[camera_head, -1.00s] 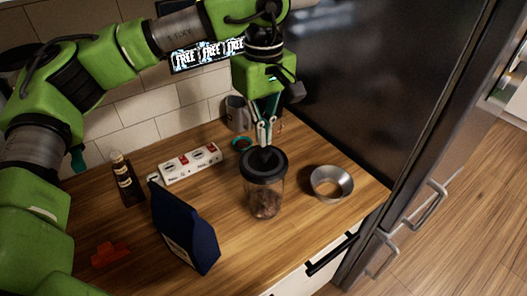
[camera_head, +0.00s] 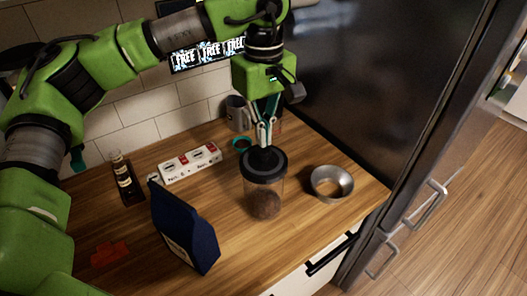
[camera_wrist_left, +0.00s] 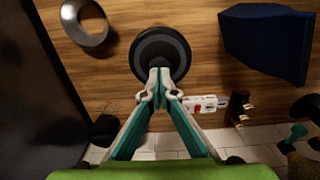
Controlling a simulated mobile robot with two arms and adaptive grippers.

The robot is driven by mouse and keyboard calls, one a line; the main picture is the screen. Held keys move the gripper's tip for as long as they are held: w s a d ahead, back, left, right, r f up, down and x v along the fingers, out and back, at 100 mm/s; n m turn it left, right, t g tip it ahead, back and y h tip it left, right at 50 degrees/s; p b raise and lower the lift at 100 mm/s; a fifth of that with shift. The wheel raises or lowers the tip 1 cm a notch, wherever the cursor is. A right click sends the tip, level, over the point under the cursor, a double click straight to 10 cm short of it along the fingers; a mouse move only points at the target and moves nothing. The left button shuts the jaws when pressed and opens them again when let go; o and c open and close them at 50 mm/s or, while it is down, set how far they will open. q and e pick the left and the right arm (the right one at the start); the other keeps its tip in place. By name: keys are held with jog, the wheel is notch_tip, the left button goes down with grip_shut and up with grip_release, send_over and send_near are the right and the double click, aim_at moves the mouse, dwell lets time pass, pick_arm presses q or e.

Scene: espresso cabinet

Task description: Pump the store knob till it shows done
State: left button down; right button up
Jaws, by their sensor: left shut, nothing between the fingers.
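A clear canister (camera_head: 264,203) with dark brown contents stands upright on the wooden counter. Its black lid (camera_head: 265,167) has a dark knob (camera_head: 262,156) at the centre, largely hidden under my fingers. My left gripper (camera_head: 262,145) comes down from above, shut with nothing between the fingers, its tips at or just over the knob. In the left wrist view the shut fingertips (camera_wrist_left: 160,72) overlap the lid (camera_wrist_left: 159,52), and the knob itself is hidden there. I cannot make out any done mark. My right gripper is not in view.
A metal ring (camera_head: 331,183) stands close right of the canister. A dark blue bag (camera_head: 184,228) is at its left. A white switch box (camera_head: 190,163), a mug (camera_head: 238,113), a dark bottle rack (camera_head: 127,181) and a red piece (camera_head: 110,253) are further off. The front counter is clear.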

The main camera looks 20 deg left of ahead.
pick_arm(q)
jog(key=shift+f+b, duration=1.05)
jog(key=shift+f, duration=0.35)
jog(key=shift+r, duration=0.15)
jog(key=shift+r+p, duration=2.3)
jog(key=shift+r, duration=1.1)
